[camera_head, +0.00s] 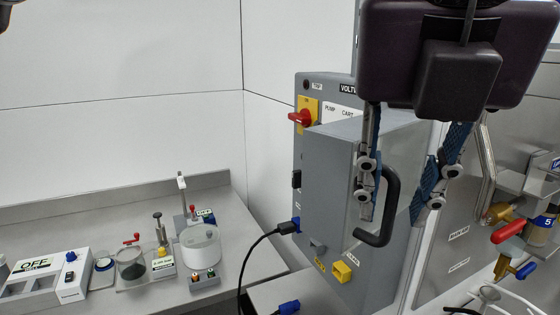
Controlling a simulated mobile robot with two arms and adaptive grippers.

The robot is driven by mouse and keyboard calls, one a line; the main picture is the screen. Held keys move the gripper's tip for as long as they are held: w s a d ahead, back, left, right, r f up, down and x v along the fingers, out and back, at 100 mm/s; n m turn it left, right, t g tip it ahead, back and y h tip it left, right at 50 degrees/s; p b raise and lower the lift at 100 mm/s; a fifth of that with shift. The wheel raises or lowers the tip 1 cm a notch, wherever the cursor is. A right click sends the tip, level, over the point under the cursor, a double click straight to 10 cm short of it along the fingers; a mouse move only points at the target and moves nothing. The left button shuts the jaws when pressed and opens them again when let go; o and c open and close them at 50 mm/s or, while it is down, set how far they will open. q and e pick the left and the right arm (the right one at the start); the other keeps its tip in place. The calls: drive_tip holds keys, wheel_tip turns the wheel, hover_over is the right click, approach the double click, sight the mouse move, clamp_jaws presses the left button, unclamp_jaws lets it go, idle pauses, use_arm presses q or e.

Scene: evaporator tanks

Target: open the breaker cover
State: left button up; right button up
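The grey breaker cover (331,185) is a box-like piece on the front of the grey electrical cabinet at centre right. A black bent handle (391,198) stands out from its right-hand side. Whether the cover is fully closed is not clear.
A red rotary switch (301,118) on a yellow plate sits left of the cover. A black cable (258,242) runs from the cabinet's lower left. Valves with a red handle (508,231) stand close at right. Small apparatus stands on the grey bench (228,194) at left.

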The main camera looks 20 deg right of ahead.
use_arm(q)
drive_tip(key=v, duration=1.2)
